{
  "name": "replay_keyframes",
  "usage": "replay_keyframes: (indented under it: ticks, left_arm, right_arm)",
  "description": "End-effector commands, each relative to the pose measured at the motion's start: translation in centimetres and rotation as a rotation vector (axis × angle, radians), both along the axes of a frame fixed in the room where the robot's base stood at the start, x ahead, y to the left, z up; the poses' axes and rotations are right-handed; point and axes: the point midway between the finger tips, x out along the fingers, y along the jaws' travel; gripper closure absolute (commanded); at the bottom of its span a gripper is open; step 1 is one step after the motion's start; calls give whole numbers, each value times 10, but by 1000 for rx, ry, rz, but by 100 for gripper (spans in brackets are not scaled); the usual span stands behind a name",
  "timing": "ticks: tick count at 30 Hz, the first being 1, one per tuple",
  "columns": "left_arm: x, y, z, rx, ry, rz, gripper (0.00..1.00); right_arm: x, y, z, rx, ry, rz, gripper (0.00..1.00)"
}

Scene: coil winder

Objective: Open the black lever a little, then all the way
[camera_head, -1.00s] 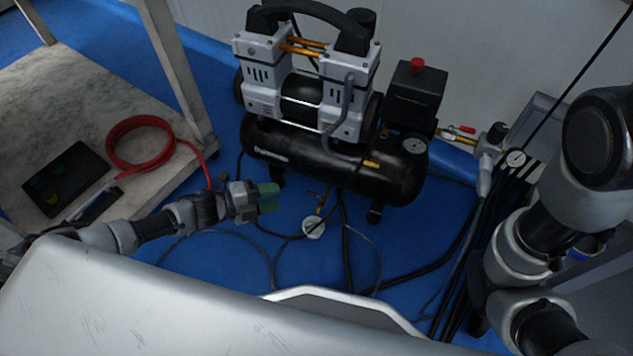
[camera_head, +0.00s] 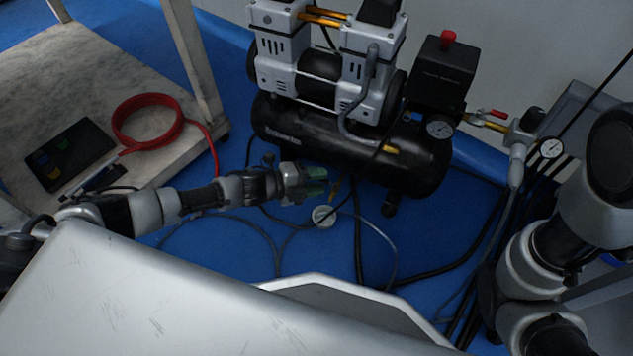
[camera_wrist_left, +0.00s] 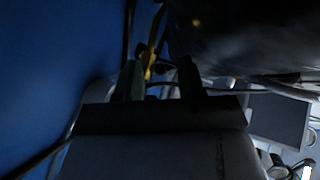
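My left gripper (camera_head: 319,181) reaches in from the left, low in front of the compressor's tank. Its two green-tipped fingers are apart and nothing shows between them. In the left wrist view the open fingers (camera_wrist_left: 160,82) point toward a brass fitting (camera_wrist_left: 150,62), which lies beyond the tips. The brass fitting (camera_head: 336,188) also shows in the head view, just right of the fingertips. A small dark part beside the brass in the wrist view may be the black lever, but it is too dark to tell. My right gripper is out of view.
The black and grey compressor (camera_head: 350,150) stands on the blue floor. A round white gauge (camera_head: 323,216) is just below the gripper. Several dark hoses run over the floor. At left, a table (camera_head: 95,62) carries a coiled red hose (camera_head: 150,143). My right arm fills the right side.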

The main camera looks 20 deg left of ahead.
Motion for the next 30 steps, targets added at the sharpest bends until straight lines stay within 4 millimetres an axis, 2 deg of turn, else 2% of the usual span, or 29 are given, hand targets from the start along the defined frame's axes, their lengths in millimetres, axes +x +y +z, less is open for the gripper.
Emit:
replay_keyframes:
  ticks: [5,12,19,30]
  left_arm:
    - [0,0,0,0,0,0,62]
    - [0,0,0,0,0,0,99]
    - [-2,-1,2,-3,1,17,100]
    - [-14,-7,4,-10,4,268,100]
  right_arm:
    - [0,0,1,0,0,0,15]
    - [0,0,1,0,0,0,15]
    - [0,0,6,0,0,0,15]
    - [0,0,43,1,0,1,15]
